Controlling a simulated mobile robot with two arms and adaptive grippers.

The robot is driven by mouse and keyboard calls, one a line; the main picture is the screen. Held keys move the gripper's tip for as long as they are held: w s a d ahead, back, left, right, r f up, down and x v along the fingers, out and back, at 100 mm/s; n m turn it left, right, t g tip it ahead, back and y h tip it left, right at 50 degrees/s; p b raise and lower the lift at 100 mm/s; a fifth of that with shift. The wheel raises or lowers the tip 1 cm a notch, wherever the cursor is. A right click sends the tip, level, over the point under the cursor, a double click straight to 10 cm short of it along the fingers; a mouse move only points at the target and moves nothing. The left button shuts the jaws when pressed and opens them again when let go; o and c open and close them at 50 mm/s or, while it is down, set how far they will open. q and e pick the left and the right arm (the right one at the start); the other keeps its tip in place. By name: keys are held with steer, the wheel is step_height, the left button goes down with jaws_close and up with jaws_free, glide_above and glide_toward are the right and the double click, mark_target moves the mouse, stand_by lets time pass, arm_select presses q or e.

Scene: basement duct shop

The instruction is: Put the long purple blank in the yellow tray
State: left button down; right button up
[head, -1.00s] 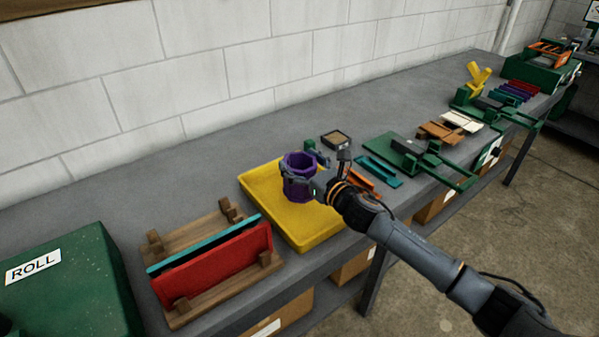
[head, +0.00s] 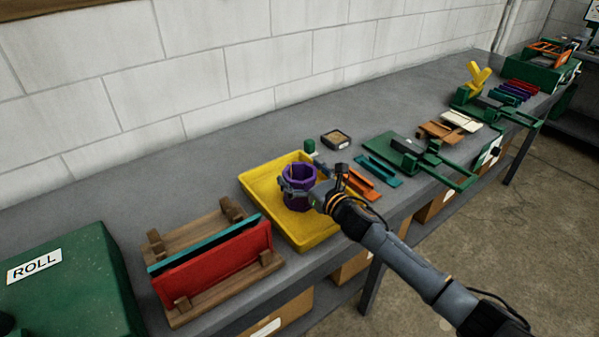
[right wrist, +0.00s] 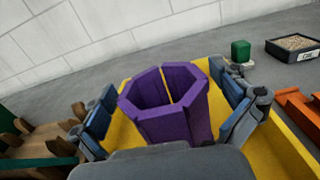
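The purple piece stands as an upright, open-topped octagonal tube (head: 299,174) with a narrow seam, inside the yellow tray (head: 256,184). It also shows in the right wrist view (right wrist: 172,122), its base hidden. My right gripper (head: 303,192) is around the tube, one finger on each side. In the right wrist view, its fingers (right wrist: 168,115) stand apart, with yellow tray showing between the left finger and the tube. The gap on the right side is very narrow. No flat long purple blank shows nearby; purple strips (head: 513,92) lie in the far rack.
A wooden rack (head: 195,307) with red and teal panels stands left of the tray, beside a green ROLL box (head: 70,290). A small green block (head: 310,147), a dish (head: 336,140), orange and teal strips and a green fixture (head: 405,155) lie beyond.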

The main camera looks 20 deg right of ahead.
steer(key=shift+r, duration=0.25)
steer(key=b+v, duration=0.2)
steer(key=v, duration=1)
steer(key=shift+d+f, duration=0.1)
steer(key=shift+f, duration=0.05)
